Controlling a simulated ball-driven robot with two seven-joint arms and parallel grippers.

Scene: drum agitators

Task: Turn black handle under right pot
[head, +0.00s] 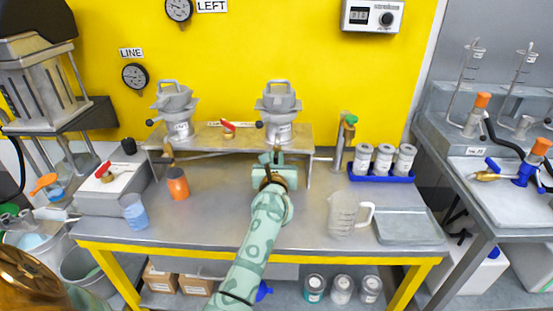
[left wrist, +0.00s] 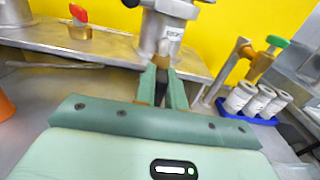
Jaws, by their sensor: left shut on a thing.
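The right pot (head: 279,106) is a grey metal vessel with a lidded top, standing on the shelf at the back. It also shows in the left wrist view (left wrist: 166,30). My left gripper (head: 277,157) is just below it, in front of the shelf. In the left wrist view its two green fingers (left wrist: 161,88) are shut on a dark piece under the pot, which seems to be the black handle (left wrist: 160,91). The fingers hide most of the handle, so its angle cannot be told. My right gripper is not in view.
The left pot (head: 176,108) stands on the same shelf (head: 214,131), with a red-handled valve (head: 228,128) between the pots. The table front is mostly clear.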

